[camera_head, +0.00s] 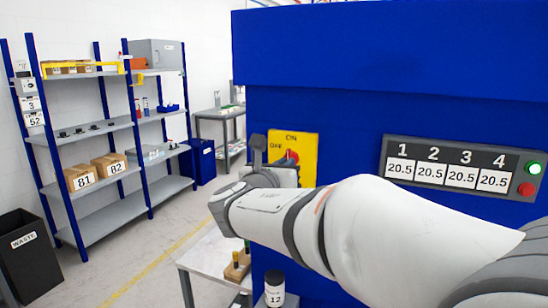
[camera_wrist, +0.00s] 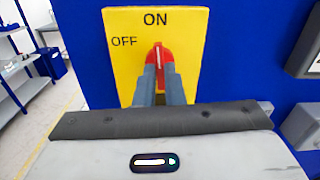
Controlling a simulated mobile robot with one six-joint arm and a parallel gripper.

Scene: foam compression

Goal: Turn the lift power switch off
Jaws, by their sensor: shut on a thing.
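The lift power switch is a red knob (camera_wrist: 159,54) on a yellow plate (camera_wrist: 191,30) with ON at the top and OFF at the upper left. The knob's white line stands upright, toward ON. In the wrist view, my gripper (camera_wrist: 159,70) comes from below with its two fingers on either side of the knob, shut on it. In the head view, the yellow plate (camera_head: 308,150) is on the blue machine front.
The blue machine (camera_head: 340,60) fills the right side. A display panel (camera_head: 455,166) with a green and a red button sits right of the switch. Shelves (camera_head: 105,128) and a waste bin (camera_head: 30,262) stand left.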

